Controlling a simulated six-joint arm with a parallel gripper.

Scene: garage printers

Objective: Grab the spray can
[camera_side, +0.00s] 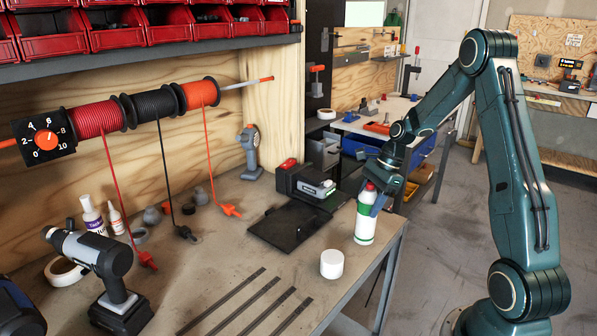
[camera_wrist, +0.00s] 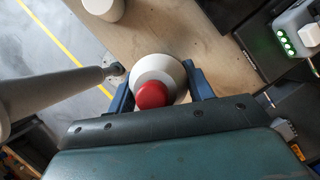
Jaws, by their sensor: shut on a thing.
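The spray can (camera_side: 364,222) is white with a green band and a red cap, and stands upright near the right edge of the workbench in the side view. My gripper (camera_side: 377,201) is shut around its upper part, coming in from the right. In the wrist view I look down on the can's white shoulder and red cap (camera_wrist: 152,94), with the blue fingers of my gripper (camera_wrist: 160,92) on its left and right sides. Parts of the can's upper body are hidden by the fingers. Its base appears to rest on the bench, though I cannot tell for sure.
A white cylinder (camera_side: 332,264) stands in front of the can. A black charger (camera_side: 310,184) and a dark flat plate (camera_side: 290,225) lie to its left. A drill (camera_side: 95,265) is at the front left. The bench (camera_side: 230,265) ends just right of the can.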

